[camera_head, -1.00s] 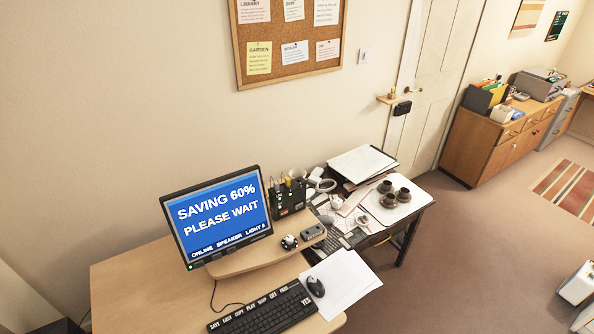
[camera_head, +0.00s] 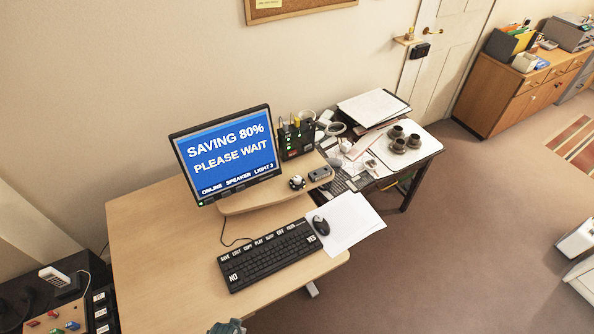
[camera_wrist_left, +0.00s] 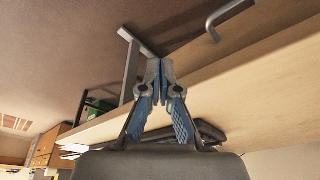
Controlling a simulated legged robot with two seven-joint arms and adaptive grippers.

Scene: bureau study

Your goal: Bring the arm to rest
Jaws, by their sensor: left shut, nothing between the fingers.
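My left gripper (camera_wrist_left: 160,82) is in the left wrist view, with its two blue-padded fingers together and nothing between them. It is in front of the wooden desk (camera_wrist_left: 235,75), whose edge runs diagonally behind the fingers. I cannot tell how far apart they are. The rest of that arm is out of the frame. My right gripper is in neither view.
On the desk stand a monitor (camera_head: 228,152) reading "SAVING 80% PLEASE WAIT", a black keyboard (camera_head: 268,257), a mouse (camera_head: 321,225) and paper (camera_head: 350,222). A panel with coloured buttons (camera_head: 55,318) is at lower left. Open carpet lies right.

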